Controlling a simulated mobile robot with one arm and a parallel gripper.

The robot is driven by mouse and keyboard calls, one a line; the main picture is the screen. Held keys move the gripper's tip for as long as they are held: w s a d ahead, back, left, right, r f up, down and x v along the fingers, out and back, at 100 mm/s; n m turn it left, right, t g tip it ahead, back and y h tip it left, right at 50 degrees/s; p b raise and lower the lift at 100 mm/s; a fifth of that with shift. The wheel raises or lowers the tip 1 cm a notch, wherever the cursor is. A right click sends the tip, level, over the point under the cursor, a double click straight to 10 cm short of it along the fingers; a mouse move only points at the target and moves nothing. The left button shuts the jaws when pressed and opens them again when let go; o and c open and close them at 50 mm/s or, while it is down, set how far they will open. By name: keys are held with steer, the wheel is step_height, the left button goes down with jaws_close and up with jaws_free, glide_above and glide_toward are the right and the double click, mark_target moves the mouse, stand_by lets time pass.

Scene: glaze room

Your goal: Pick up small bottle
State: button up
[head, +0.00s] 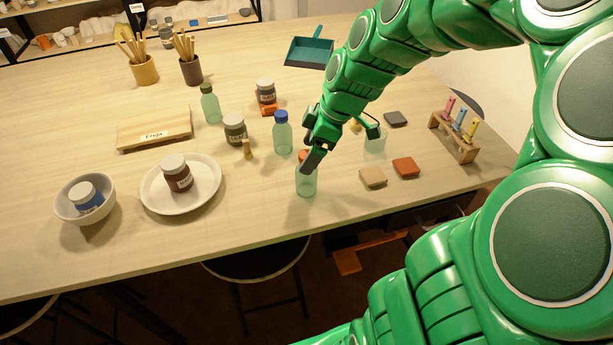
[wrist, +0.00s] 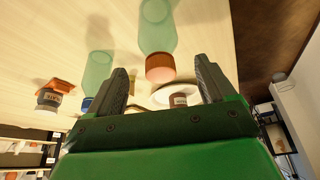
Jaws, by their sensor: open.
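A small clear greenish bottle (head: 306,182) with an orange cap stands upright near the front edge of the table. In the wrist view this bottle (wrist: 157,32) shows with its orange cap toward me, in line with the space between my two fingers. My gripper (head: 342,147) is open and empty. One dark finger overlaps the bottle's upper part in the head view and partly hides its cap; I cannot tell whether they touch. Similar bottles with a blue cap (head: 283,136) and a green cap (head: 210,106) stand farther left.
A clear cup (head: 375,143) stands right of my gripper. Tan (head: 373,178) and orange (head: 406,167) tiles lie to the right, near a small wooden rack (head: 452,143). A white plate (head: 150,196) with a jar and a bowl (head: 64,209) stand left. The table front between plate and bottle is clear.

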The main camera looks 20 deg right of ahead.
steer(key=shift+x, duration=2.4)
steer(key=c, duration=1.2)
steer(key=shift+o, duration=0.2)
step_height(320, 180, up, 4)
steer(key=shift+f, duration=0.2)
steer(key=s+r, duration=0.9)
steer(key=s, duration=0.5)
steer(key=shift+r, duration=0.25)
